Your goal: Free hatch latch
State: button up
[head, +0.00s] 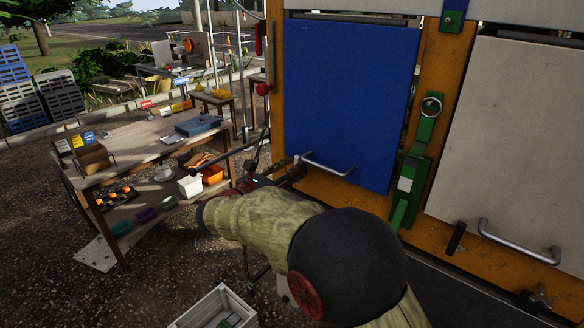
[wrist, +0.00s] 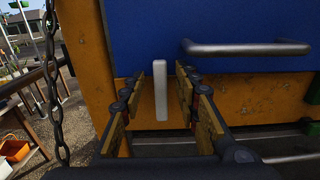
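The blue hatch (head: 345,95) is closed against the orange truck side, with a metal bar handle (head: 328,165) near its lower edge. In the wrist view, the blue hatch (wrist: 200,25) fills the upper part, and its handle (wrist: 245,48) is to the right of my gripper. A pale upright latch bar (wrist: 160,90) stands on the orange frame at the hatch's lower left. My gripper (wrist: 158,78) is open, with the bar seen between its fingers and a gap on each side. Whether the bar is fully within the fingers' reach is unclear. In the head view my arm partly hides this area.
A pale hatch (head: 510,130) with a handle is to the right, past a green latch (head: 410,185). A chain (wrist: 52,80) hangs close on the gripper's left. A wooden table (head: 140,145) with goods stands left. A white crate (head: 215,308) is on the ground.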

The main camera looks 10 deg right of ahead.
jog(key=shift+c, duration=0.9)
grip_shut()
